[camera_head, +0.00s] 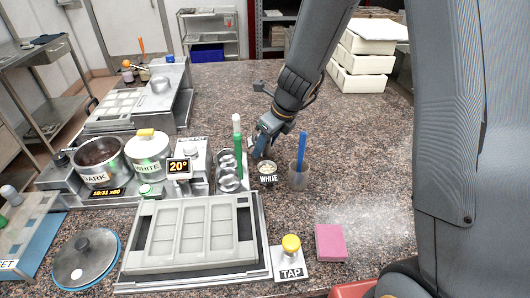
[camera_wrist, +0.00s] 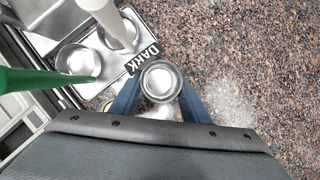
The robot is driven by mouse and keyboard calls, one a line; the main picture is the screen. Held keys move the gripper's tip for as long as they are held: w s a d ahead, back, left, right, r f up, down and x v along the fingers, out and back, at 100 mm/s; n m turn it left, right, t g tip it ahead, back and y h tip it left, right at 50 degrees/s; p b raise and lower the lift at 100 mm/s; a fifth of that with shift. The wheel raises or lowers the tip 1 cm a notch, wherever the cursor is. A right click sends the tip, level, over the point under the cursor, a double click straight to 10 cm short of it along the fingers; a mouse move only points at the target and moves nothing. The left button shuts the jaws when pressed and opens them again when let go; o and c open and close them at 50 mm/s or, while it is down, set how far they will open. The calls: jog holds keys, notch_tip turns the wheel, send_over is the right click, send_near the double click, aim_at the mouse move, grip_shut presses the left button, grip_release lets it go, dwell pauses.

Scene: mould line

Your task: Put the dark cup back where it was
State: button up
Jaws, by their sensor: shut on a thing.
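My gripper (camera_wrist: 160,88) is shut on a round metal cup (camera_wrist: 162,78), which looks empty from above. A DARK label (camera_wrist: 143,60) shows right beside this cup, on its side towards the cup stand; I take it as the dark cup. In the head view my gripper (camera_head: 262,152) is low over the counter, right of the stand, and mostly hides the held cup. The metal cup stand (camera_head: 229,172) has round wells, also seen in the wrist view (camera_wrist: 87,92). A small cup labelled WHITE (camera_head: 268,178) is just below my gripper in the head view.
A green-handled tool (camera_head: 237,135) stands upright by the stand. A clear beaker with a blue stick (camera_head: 298,176) is close to the right of my gripper. A mould tray (camera_head: 195,232), a TAP block (camera_head: 291,262) and a pink block (camera_head: 331,243) are in front.

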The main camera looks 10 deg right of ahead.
aim_at(265, 152)
jog(key=shift+f, duration=1.4)
jog(key=shift+b, duration=0.3)
jog(key=shift+f, duration=0.15)
jog(key=o, duration=1.2)
jog(key=shift+r, duration=0.45)
jog(key=p+v, duration=0.1)
jog(key=v, duration=1)
jog(key=shift+s+d+r, duration=0.1)
jog(key=shift+s+r, duration=0.05)
